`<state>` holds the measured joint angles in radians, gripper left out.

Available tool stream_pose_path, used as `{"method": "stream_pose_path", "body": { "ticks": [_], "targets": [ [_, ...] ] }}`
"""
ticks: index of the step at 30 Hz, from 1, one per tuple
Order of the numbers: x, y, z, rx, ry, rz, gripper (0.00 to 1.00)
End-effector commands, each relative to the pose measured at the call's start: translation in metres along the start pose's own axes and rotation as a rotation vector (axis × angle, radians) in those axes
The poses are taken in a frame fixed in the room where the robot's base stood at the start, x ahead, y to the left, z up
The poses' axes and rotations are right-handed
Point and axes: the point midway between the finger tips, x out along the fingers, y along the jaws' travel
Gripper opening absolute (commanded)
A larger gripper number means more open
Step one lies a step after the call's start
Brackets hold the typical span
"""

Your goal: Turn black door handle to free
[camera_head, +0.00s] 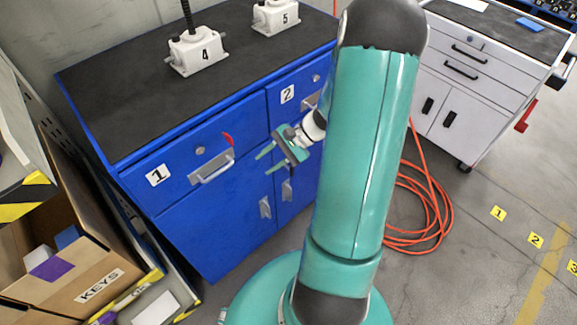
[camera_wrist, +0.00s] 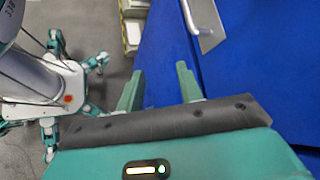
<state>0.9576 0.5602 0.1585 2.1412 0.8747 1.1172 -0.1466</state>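My gripper (camera_head: 263,164) is open and empty in front of the blue cabinet (camera_head: 205,160), to the right of drawer 1's handle. In the wrist view its two green fingers (camera_wrist: 160,70) stand apart with nothing between them. The blue cabinet's lower doors carry grey metal handles, a left one (camera_head: 265,207) and a right one (camera_head: 287,189) just below my gripper. Black upright handles (camera_head: 427,105) show on the doors of the white cabinet at the right. A metal handle (camera_wrist: 207,27) on a blue face lies ahead and right of the fingers in the wrist view; I cannot tell which one it is.
White screw jacks 4 (camera_head: 200,52) and 5 (camera_head: 275,18) stand on the blue cabinet's black top. A KEYS box (camera_head: 97,287) is at the lower left. An orange hose (camera_head: 425,205) lies coiled on the floor by the white cabinet (camera_head: 478,80). Open floor lies at the right.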

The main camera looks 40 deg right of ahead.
Motion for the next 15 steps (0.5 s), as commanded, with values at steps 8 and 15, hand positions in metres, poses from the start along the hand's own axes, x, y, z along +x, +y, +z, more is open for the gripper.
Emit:
{"method": "stream_pose_path", "body": {
  "ticks": [8,15],
  "targets": [
    [0.000,0.048,-0.089,0.336,-0.096,-0.382,0.36],
    [0.001,0.099,-0.157,0.595,-0.151,-0.749,0.36]
  ]
}}
